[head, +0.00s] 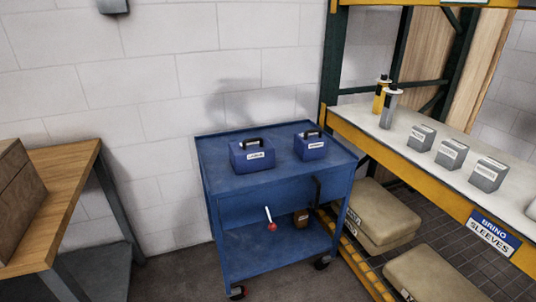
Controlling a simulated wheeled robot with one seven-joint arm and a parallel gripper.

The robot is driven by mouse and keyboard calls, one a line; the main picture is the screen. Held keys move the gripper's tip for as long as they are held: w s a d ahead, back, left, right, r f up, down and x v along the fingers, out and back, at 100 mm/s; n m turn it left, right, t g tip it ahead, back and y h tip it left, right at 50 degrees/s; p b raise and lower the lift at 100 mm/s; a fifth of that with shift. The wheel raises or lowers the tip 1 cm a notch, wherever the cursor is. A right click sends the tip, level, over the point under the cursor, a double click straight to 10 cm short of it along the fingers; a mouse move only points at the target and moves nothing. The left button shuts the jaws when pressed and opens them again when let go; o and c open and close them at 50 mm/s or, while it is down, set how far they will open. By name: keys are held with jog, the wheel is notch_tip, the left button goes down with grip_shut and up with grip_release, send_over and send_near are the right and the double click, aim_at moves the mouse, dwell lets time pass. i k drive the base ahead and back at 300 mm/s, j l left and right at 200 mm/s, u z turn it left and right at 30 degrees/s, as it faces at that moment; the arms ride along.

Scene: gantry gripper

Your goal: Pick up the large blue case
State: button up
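Two blue cases with black handles and white labels stand on the top of a blue cart (275,189). The large blue case (252,160) is the left one and looks somewhat bigger. The smaller blue case (311,149) stands to its right, with a gap between them. Both are upright, and the label text is too small to read. My gripper does not show in the head view.
A wooden workbench (70,185) stands at the left. At the right, a yellow-edged shelf (390,148) holds several grey boxes (452,153) and two cylindrical containers (389,108). Tan sacks (375,212) lie below it. A red-tipped item (271,226) lies on the cart's lower shelf.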

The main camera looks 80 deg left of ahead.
aim_at(256, 153)
jog(key=u, duration=1.9)
jog(key=i+j+u, duration=0.15)
jog(key=j+u, duration=0.2)
jog(key=u, duration=0.15)
jog(key=i+j+u, duration=0.2)
jog(key=u, duration=0.25)
jog(key=j, duration=0.1)
